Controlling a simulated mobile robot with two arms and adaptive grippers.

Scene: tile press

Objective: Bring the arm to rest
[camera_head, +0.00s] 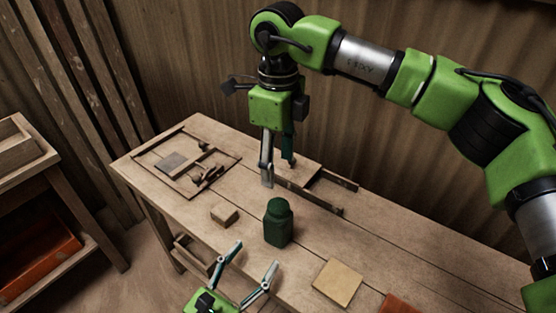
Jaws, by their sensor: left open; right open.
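My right arm comes in from the right, high over the wooden table (410,255). My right gripper (278,172) points down, open and empty, above the middle of the table near a dark-edged wooden frame (330,191). My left gripper (254,262) shows at the bottom edge, with its two fingers spread and nothing between them. It is in front of the dark green bottle (279,224), which stands upright on the table. Most of my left arm is out of view.
A small wooden block (224,214) lies left of the bottle. A flat tan tile (337,282) and an orange piece (400,304) lie to the right. A wooden frame with tools (150,179) sits at the far left. A shelf (62,171) stands left; a corrugated wall (395,150) is behind.

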